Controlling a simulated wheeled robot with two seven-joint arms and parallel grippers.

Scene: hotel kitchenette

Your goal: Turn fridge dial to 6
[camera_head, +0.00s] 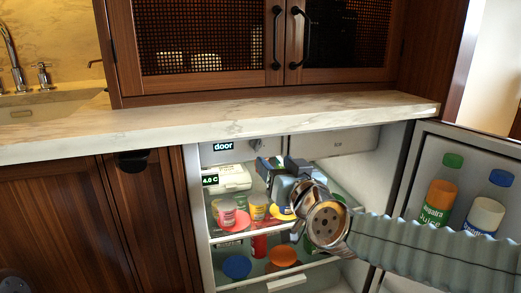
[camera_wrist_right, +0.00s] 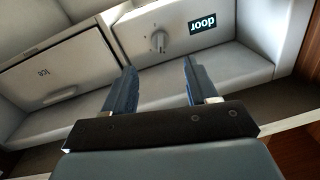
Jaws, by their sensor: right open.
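The fridge dial (camera_wrist_right: 159,41) is a small grey knob on a light panel inside the open fridge, with small marks around it too fine to read. It also shows in the head view (camera_head: 257,144), to the right of the "door" display. My right gripper (camera_wrist_right: 158,68) is open and empty. Its two fingers point up toward the dial, which appears just beyond and between the fingertips, apart from them. In the head view my right gripper (camera_head: 268,166) is inside the fridge, just below the dial panel. My left gripper is not in view.
A "door" display (camera_wrist_right: 203,24) sits beside the dial, and an "Ice" compartment (camera_wrist_right: 50,76) is at its left in the wrist view. The open fridge door (camera_head: 425,165) holds bottles. A marble counter (camera_head: 200,124) overhangs the fridge.

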